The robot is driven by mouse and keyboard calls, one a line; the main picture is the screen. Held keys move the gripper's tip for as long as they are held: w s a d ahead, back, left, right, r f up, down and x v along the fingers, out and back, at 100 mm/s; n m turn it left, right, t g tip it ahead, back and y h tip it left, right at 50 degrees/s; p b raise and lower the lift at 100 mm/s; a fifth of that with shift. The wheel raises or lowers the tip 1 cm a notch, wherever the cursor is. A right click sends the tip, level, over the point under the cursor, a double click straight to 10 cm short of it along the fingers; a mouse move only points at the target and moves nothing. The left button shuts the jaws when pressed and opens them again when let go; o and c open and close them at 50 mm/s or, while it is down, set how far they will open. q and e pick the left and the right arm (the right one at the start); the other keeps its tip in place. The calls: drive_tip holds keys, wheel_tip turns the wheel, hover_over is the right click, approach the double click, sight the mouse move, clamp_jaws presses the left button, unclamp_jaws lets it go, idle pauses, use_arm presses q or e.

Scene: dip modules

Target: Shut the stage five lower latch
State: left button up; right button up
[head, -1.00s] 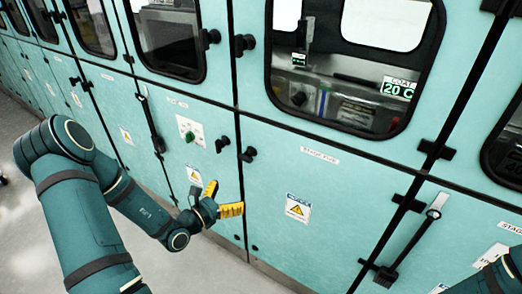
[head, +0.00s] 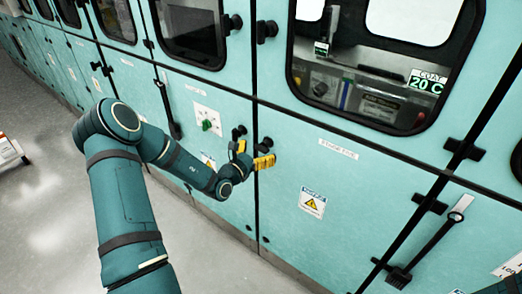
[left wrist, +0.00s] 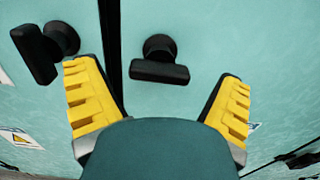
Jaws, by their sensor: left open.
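The stage five door (head: 345,180) is a pale green lower panel with a "stage five" label. Its lower latch (head: 266,142) is a black knob at its upper left edge, just right of the seam and partly hidden by my gripper. In the left wrist view this latch (left wrist: 160,70) has its handle lying about level, clear of the seam. My left gripper (head: 252,155) is just below it, yellow fingers spread. In the left wrist view the latch lies ahead, between the open fingers (left wrist: 160,105), apart from them. My right gripper is out of view.
The neighbouring panel's latch (left wrist: 45,50) is close by, left of the seam, beyond the left finger. A windowed upper door (head: 370,65) is above. A long black bar handle (head: 430,240) is on the right. Open floor (head: 60,200) lies to the left.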

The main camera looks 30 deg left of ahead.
use_arm(q)
drive_tip(key=shift+w, duration=0.75)
drive_tip(key=c, duration=1.2)
